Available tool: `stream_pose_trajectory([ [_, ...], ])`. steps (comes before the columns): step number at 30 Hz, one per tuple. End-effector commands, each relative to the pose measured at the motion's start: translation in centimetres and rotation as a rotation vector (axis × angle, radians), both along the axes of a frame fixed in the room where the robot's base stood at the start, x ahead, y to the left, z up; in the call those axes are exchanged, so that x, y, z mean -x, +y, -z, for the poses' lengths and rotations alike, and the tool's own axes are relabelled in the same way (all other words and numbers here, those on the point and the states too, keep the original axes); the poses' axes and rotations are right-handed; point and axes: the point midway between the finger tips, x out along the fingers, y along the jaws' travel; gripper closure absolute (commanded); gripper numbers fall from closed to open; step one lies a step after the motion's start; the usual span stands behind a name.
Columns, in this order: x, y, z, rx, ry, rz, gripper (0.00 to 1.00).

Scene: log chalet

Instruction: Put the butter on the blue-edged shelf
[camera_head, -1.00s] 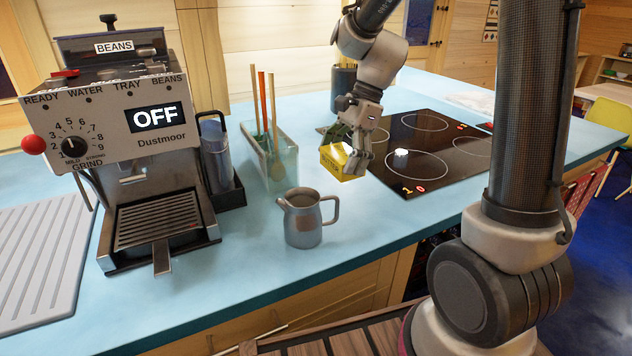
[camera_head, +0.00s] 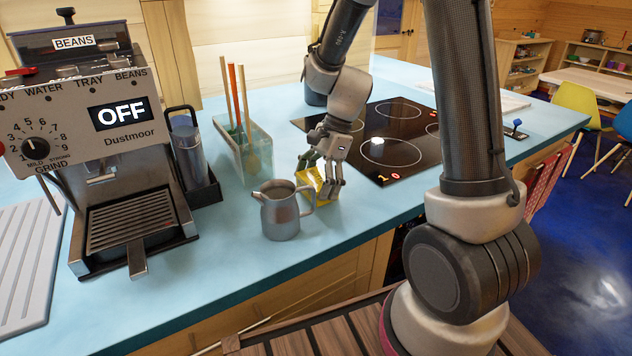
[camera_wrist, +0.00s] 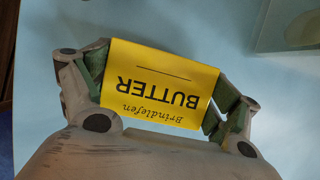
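The butter is a yellow box (camera_wrist: 158,84) labelled "Brindlefen BUTTER". In the wrist view it sits between the green-padded fingers of my gripper (camera_wrist: 160,95), with a pad against each end. In the head view the butter (camera_head: 318,181) is partly hidden by my fingers and lies just behind the metal jug. My gripper (camera_head: 322,180) is shut on it, low over the blue counter; I cannot tell whether the butter touches the counter. No blue-edged shelf can be made out for certain.
A metal jug (camera_head: 281,212) stands close in front of the butter. A coffee machine (camera_head: 110,150) and a clear utensil holder (camera_head: 243,150) are to the left. A black hob (camera_head: 385,150) lies behind right.

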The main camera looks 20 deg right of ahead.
Motion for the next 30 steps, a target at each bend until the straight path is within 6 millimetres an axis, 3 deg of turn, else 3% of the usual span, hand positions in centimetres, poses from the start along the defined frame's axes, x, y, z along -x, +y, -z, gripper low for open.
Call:
stream_pose_trajectory([
  [2,0.0,0.0,0.0,0.0,0.0,0.0,0.0],
  [16,-0.1,-0.2,-0.8,0.0,-0.002,0.0,0.0],
  [30,-0.8,-3.8,-9.6,-0.001,-0.003,0.0,0.0],
])
